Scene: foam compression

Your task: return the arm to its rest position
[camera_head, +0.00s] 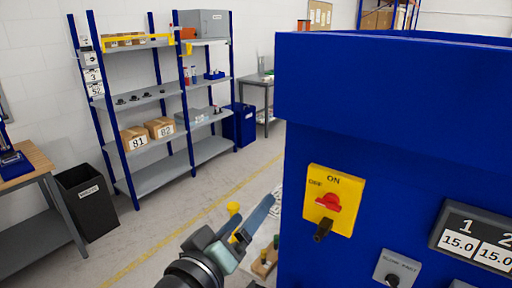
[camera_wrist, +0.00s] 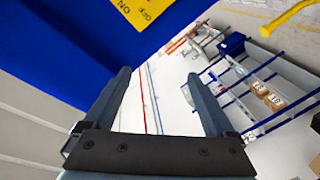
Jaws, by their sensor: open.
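My gripper (camera_head: 262,220) is at the lower middle of the head view, just left of the blue machine (camera_head: 400,80). In the wrist view my gripper (camera_wrist: 160,100) shows two dark fingers spread wide apart with nothing between them. The blue machine also fills the upper left of the wrist view (camera_wrist: 60,45), close beside the left finger. A yellow switch plate (camera_head: 345,190) with a red knob and ON/OFF marks is on the machine's face. It shows in part at the top of the wrist view (camera_wrist: 150,8).
A blue and grey shelf unit (camera_head: 160,178) with boxes stands at the back left. A black bin (camera_head: 88,203) and a wooden-topped bench (camera_head: 25,160) are at the left. The floor (camera_head: 185,215) between shelf and machine is mostly clear, with a yellow line.

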